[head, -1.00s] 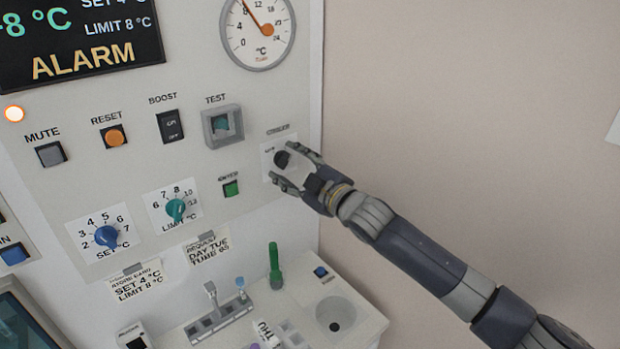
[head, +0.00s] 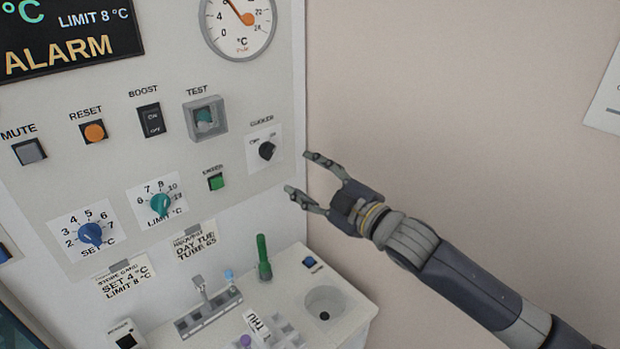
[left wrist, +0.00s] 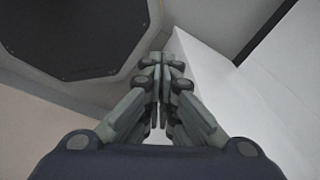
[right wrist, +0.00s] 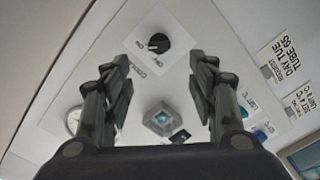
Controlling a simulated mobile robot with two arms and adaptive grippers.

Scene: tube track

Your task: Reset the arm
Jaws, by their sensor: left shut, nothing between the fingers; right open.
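My right gripper (head: 298,176) is open and empty in the head view, just right of the control panel (head: 110,190). It stands apart from the black cooker or cooler knob (head: 267,150), whose label is hard to read. The knob also shows in the right wrist view (right wrist: 158,43), ahead of and between the open fingers (right wrist: 160,80). My left gripper (left wrist: 160,75) shows only in the left wrist view, with its fingers together and nothing between them.
The display (head: 70,35) reads ALARM. Below the panel, a white worktop (head: 270,295) bears a green tube (head: 263,257), a rack (head: 210,311) and a round well (head: 325,303). The wall (head: 440,100) to the right is mostly bare.

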